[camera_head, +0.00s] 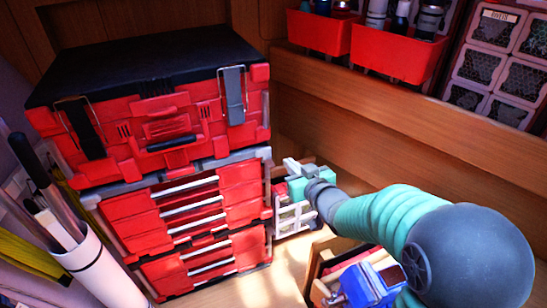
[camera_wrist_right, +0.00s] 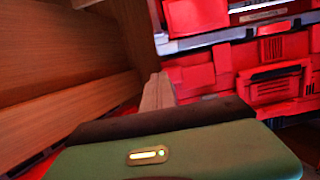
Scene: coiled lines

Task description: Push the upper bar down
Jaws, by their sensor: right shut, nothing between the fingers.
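A red toolbox stack with a black lid (camera_head: 150,60) stands at the left of the head view. Its front has pale horizontal bars: an upper bar (camera_head: 188,185), with others below it. Wire latches with a grey strap (camera_head: 234,95) and a black strap (camera_head: 82,128) hang on the top box. I cannot tell for certain which bar the task means. My right gripper (camera_head: 290,172) is shut and empty, beside the stack's right side. In the right wrist view, the red toolbox front (camera_wrist_right: 270,65) fills the upper right, beyond my green gripper body. My left gripper is not in view.
A pale lattice object (camera_head: 293,216) is just below my right gripper. A blue item (camera_head: 370,285) lies in an open box at the bottom. Red bins (camera_head: 400,55) stand on the wooden ledge. A white holder (camera_head: 95,265) with tools stands at lower left.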

